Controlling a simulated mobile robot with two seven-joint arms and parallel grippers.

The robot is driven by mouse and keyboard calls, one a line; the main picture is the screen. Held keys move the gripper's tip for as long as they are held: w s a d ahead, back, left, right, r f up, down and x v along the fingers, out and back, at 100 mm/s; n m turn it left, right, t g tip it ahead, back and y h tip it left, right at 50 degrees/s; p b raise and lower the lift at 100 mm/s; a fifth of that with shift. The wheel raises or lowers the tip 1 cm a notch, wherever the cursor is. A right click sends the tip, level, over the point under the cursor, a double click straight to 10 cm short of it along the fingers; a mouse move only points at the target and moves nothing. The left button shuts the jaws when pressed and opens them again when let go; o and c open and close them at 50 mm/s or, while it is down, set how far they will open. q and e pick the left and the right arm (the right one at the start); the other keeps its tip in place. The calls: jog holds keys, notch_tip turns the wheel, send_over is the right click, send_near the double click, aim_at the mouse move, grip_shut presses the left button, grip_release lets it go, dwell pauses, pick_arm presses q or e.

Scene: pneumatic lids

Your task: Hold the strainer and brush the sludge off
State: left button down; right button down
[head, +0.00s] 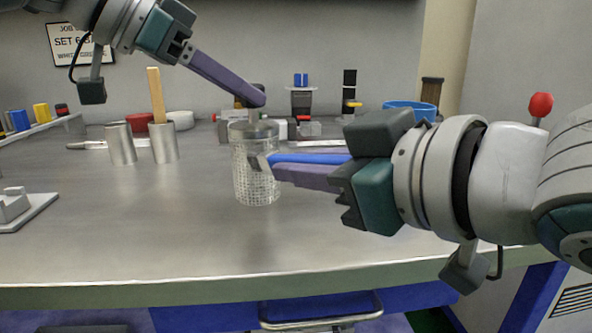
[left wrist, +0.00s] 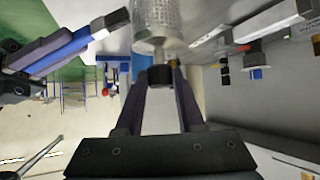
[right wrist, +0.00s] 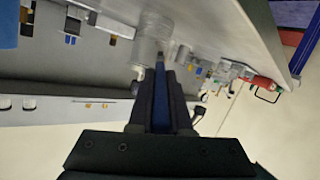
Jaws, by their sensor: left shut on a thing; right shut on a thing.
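The strainer (head: 256,175) is a mesh cylinder with a metal cap and a dark knob on top. It hangs upright in front of the bench top in the head view. My left gripper (head: 258,98) is shut on the knob from above; the left wrist view shows its fingers (left wrist: 160,75) around the dark knob, with the mesh (left wrist: 158,18) beyond. My right gripper (head: 285,170) is shut on the blue-handled brush (head: 308,158), whose pale head is at the mesh's right side. Whether the bristles touch the mesh is hard to tell. I cannot make out sludge on the mesh.
Two metal cups (head: 121,144) stand at the left, one holding a wooden stick (head: 156,95). A blue bowl (head: 410,108) and small fittings sit at the back. A pale block (head: 14,205) lies at the left edge. The front of the bench (head: 180,240) is clear.

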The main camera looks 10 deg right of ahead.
pick_arm(q)
jog(key=shift+f, duration=0.15)
pick_arm(e)
jog(key=shift+r, duration=0.4)
jog(key=shift+f, duration=0.7)
jog(key=shift+f, duration=0.1)
pick_arm(q)
jog(key=shift+s, duration=0.1)
pick_arm(e)
jog(key=shift+f, duration=0.5)
jog(key=shift+f, duration=0.1)
jog(key=shift+f, duration=0.5)
jog(key=shift+f, duration=0.15)
